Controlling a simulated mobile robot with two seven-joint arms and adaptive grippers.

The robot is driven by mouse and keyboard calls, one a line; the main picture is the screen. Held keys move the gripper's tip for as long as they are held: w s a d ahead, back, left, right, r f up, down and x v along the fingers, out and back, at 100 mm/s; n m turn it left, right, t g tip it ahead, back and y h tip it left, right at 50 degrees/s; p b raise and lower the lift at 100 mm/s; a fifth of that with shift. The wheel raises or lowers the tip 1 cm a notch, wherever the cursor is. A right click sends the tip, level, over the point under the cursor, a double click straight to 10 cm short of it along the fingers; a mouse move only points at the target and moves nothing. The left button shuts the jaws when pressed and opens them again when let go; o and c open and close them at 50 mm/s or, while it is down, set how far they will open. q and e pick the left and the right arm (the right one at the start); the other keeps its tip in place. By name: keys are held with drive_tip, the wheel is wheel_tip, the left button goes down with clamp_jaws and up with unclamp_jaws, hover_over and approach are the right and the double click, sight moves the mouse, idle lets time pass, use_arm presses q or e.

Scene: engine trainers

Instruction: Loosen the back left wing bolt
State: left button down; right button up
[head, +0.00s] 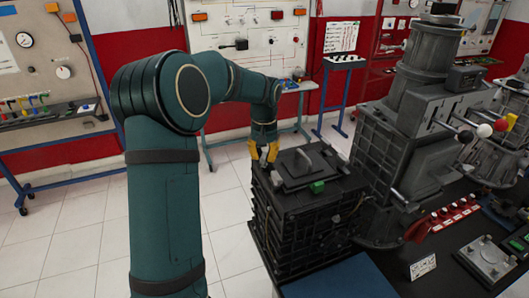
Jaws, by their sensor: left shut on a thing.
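A black ribbed engine box (305,225) stands on the bench in the middle of the head view, with a flat lid plate (297,180) on top. My left gripper (264,163), with yellow fingers, reaches down at the box's back left top corner. It is shut on the back left wing bolt, which is mostly hidden behind the fingers. A small grey piece (276,178), perhaps another wing bolt, shows just in front of the fingers on the left edge. My right gripper is not in view.
A green block (317,187) and an upright grey lever (303,160) are on the box top. A tall grey engine trainer (405,135) with ball-tipped levers stands close on the right. Tiled floor is free at left.

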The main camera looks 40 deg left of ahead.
sight(263, 154)
use_arm(q)
drive_tip(key=n+p, duration=0.1)
drive_tip(key=n, duration=0.2)
drive_tip(key=shift+s+n, duration=0.1)
drive_tip(key=shift+n, duration=0.2)
drive_tip(key=shift+f+n+p, duration=0.1)
drive_tip(key=shift+n+p, duration=0.25)
drive_tip(key=shift+n, duration=1.25)
drive_tip(key=c, duration=0.9)
unclamp_jaws()
drive_tip(key=shift+c, duration=0.2)
drive_tip(key=shift+a, duration=0.1)
wheel_tip(263, 154, up, 12)
